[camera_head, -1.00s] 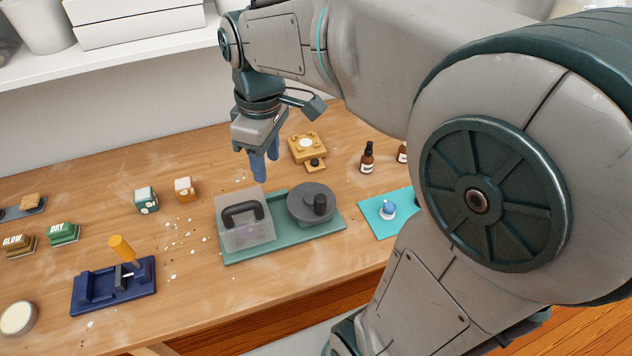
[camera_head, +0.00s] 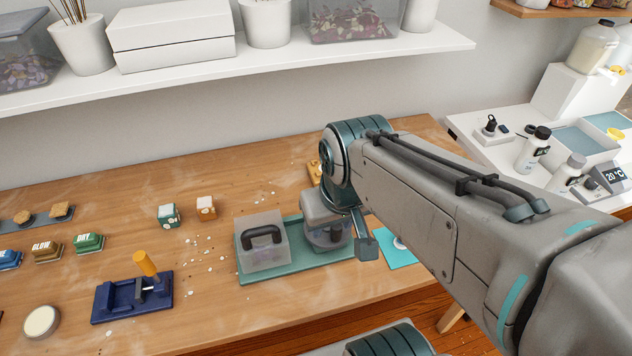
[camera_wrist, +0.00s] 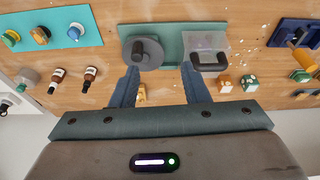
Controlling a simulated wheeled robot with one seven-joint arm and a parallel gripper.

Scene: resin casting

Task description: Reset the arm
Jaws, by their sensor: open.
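My gripper shows in the wrist view (camera_wrist: 160,82) with its two blue fingers spread apart and nothing between them.
A navy fixture with an orange handle (camera_head: 133,297) stands at the front left. Two small cubes, teal (camera_head: 168,216) and orange (camera_head: 206,208), stand behind scattered white bits. A white shelf (camera_head: 240,62) runs along the wall. A white side table (camera_head: 480,150) with bottles is at right.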

